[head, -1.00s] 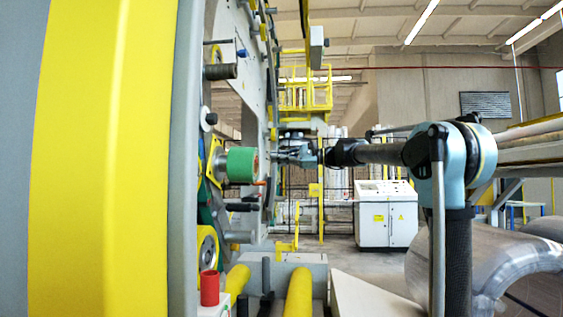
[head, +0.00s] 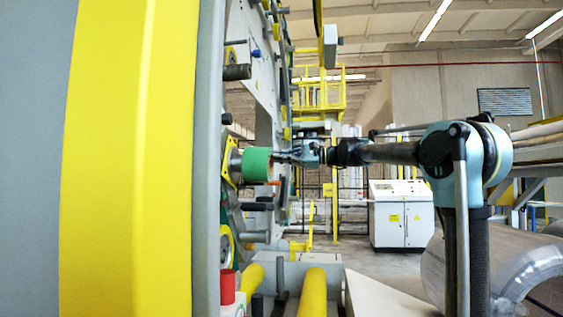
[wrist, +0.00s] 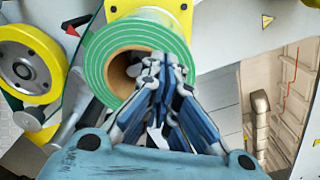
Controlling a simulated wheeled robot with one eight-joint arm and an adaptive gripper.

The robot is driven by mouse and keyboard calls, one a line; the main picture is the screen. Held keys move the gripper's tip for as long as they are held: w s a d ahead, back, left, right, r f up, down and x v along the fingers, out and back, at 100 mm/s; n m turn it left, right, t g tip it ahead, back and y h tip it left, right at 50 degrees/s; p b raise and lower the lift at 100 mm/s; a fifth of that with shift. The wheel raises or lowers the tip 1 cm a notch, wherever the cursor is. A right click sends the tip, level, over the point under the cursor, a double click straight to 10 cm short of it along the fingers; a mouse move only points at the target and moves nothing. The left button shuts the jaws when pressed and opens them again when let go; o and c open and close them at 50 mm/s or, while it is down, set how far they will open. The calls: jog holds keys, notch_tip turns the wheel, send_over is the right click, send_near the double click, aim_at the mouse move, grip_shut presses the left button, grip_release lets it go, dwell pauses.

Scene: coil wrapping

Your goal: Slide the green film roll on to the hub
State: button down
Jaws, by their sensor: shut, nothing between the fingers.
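The green film roll (head: 257,164) has its left end against a grey hub (head: 235,165) on a yellow plate (head: 229,160) at the machine's face. How far the roll sits over the hub is hidden. In the wrist view, the roll (wrist: 97,62) faces me end-on, with its brown cardboard core (wrist: 113,66) open. My gripper (head: 276,157) is shut and empty at the roll's outer end. In the wrist view, its fingertips (wrist: 160,66) overlap the right side of the roll's end face and core. I cannot tell whether they touch it.
Several pegs stick out from the machine around the roll, including a dark one (head: 257,206) just below. A yellow-framed wheel (wrist: 24,68) is left of the roll in the wrist view. A white cabinet (head: 402,214) stands behind.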

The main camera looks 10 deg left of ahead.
jog(key=shift+a, duration=0.4)
jog(key=shift+d, duration=0.1)
dwell(0.3)
jog(key=w+d, duration=0.1)
jog(key=d, duration=1.3)
jog(key=shift+d, duration=0.25)
jog(key=shift+f, duration=0.1)
